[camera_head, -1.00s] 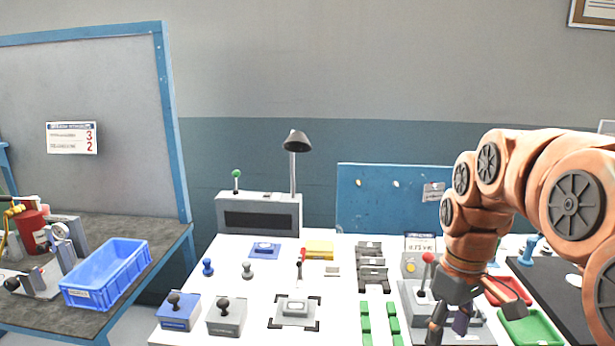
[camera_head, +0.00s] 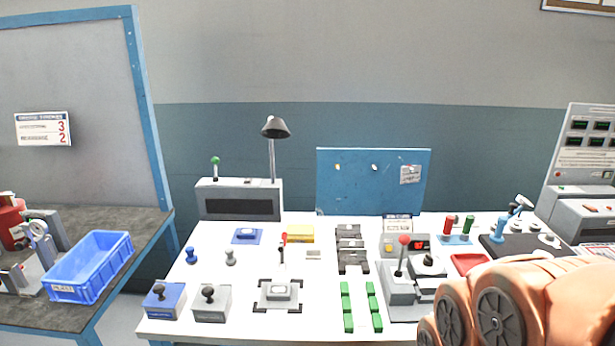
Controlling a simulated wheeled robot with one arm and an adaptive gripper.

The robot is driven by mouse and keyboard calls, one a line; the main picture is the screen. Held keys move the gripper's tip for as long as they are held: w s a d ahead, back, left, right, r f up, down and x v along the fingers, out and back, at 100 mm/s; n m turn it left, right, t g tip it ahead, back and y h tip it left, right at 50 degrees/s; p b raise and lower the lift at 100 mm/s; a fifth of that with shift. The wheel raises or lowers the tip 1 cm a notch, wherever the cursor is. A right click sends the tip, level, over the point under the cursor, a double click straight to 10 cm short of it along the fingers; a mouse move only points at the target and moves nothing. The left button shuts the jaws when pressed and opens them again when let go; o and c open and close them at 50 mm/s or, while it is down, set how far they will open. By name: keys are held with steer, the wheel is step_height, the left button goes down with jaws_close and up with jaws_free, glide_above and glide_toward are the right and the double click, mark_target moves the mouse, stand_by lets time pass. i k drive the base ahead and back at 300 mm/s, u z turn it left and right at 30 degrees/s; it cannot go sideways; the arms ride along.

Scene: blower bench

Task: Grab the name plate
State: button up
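A small flat pale plate (camera_head: 313,255) lies on the white bench, right of the red-tipped lever and in front of the yellow block. A grey plate with markings (camera_head: 411,174) is on the upright blue board (camera_head: 345,190) behind the bench. I cannot tell from this view which of them is the name plate, as any lettering is too small to read. My orange arm shows at the lower right. My gripper is outside the frame, so its fingers and anything in them are hidden.
The white bench (camera_head: 215,275) carries a blue block (camera_head: 162,300) and grey block (camera_head: 212,303) with knobs, green strips (camera_head: 347,307), black holders (camera_head: 351,250) and a red-knobbed lever (camera_head: 403,243). A lamp (camera_head: 275,128) stands behind. A blue crate (camera_head: 90,268) sits on the left table.

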mark_target(342, 229)
steer(key=u, duration=0.05)
steer(key=i, duration=1.1)
steer(key=u, duration=0.65)
